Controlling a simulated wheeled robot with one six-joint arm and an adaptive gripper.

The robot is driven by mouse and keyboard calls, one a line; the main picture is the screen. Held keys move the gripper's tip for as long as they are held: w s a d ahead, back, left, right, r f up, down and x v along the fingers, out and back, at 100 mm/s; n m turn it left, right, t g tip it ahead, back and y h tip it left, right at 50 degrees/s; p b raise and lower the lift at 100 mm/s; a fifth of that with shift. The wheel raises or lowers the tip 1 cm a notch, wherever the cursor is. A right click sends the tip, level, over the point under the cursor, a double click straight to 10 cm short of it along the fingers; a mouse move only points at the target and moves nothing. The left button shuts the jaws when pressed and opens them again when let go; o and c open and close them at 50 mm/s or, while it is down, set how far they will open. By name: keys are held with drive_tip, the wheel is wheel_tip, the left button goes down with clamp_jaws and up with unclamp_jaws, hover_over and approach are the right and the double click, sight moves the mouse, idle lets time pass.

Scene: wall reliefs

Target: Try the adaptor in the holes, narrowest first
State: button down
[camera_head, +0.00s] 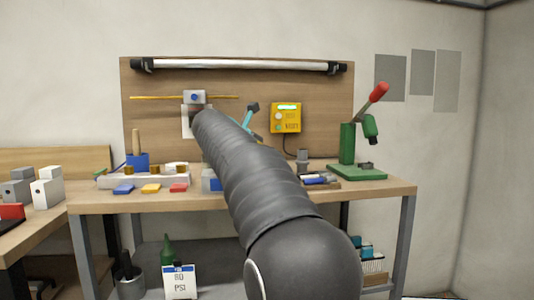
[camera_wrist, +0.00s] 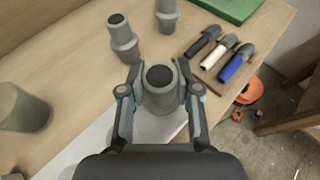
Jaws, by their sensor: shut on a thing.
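In the wrist view my gripper (camera_wrist: 160,92) is shut on a grey stepped adaptor (camera_wrist: 159,100). The adaptor has a wide body and a narrower dark-topped end facing the camera. It appears to be above or on a pale surface (camera_wrist: 155,128) at the bench edge; I cannot tell if they touch. Two similar grey stepped pieces stand upright on the bench, one (camera_wrist: 123,40) behind to the left and one (camera_wrist: 167,16) farther back. I cannot make out any holes in either view.
Three handled tools (camera_wrist: 214,60) lie right of the gripper. A greenish cylinder (camera_wrist: 22,110) stands at left. In the head view, a green press (camera_head: 357,172) stands at the bench's right end, a yellow box (camera_head: 286,118) hangs on the backboard, and coloured blocks (camera_head: 150,188) lie at front left.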

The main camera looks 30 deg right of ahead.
drive_tip(key=c, duration=0.7)
unclamp_jaws()
drive_tip(key=v, duration=1.2)
